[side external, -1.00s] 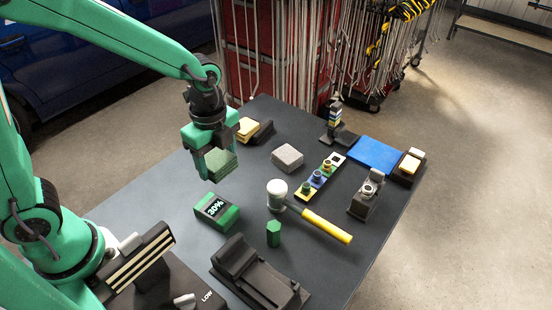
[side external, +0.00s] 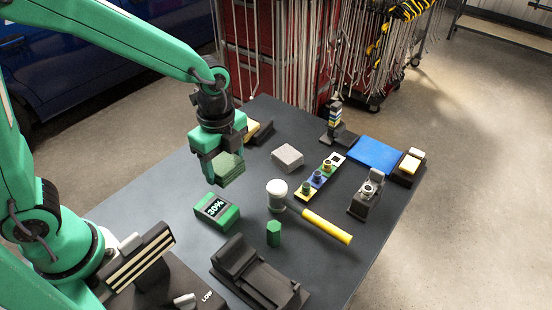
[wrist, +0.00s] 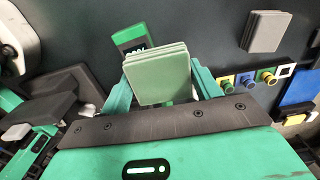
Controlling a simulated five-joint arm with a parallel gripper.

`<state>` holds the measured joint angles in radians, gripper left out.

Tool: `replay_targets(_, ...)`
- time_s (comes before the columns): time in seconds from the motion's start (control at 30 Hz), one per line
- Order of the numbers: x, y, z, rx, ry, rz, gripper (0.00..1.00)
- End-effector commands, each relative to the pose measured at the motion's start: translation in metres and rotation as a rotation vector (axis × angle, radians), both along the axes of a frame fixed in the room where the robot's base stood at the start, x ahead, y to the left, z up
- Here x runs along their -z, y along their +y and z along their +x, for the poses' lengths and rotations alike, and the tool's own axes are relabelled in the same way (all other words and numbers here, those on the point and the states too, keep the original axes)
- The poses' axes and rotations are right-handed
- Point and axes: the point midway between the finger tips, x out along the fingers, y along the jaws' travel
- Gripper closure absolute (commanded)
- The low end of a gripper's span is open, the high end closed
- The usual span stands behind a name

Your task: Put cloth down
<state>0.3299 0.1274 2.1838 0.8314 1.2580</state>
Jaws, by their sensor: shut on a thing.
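A pale green, layered block that looks like the folded cloth (side external: 229,170) is held in my gripper (side external: 224,174), above the dark table. In the wrist view the cloth (wrist: 158,78) sits between the two teal fingers of my gripper (wrist: 162,84). The gripper is shut on it. In the side view the cloth hangs apart from the table, behind the green box marked 30% (side external: 217,210). In the wrist view it partly hides that box.
The dark table (side external: 180,185) carries a grey block (side external: 287,157), a yellow-handled mallet (side external: 325,226), a green hexagonal piece (side external: 273,234), a strip with coloured pegs (side external: 320,178), a blue mat (side external: 375,154) and a black cradle (side external: 258,275). Some bare table shows between them.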

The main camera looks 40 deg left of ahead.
Motion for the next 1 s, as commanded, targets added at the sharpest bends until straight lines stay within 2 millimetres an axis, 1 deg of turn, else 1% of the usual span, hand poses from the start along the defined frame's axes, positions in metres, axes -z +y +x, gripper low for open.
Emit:
replay_targets(0.27,-0.002,-0.055,-0.002,0.004,-0.001,0.0,0.58)
replay_targets(0.53,-0.003,-0.12,-0.016,0.001,-0.001,0.0,0.58)
replay_targets(0.77,-0.004,-0.174,-0.038,-0.003,-0.001,0.0,0.58)
replay_targets(1.0,-0.003,-0.228,-0.072,-0.005,0.0,0.0,0.58)
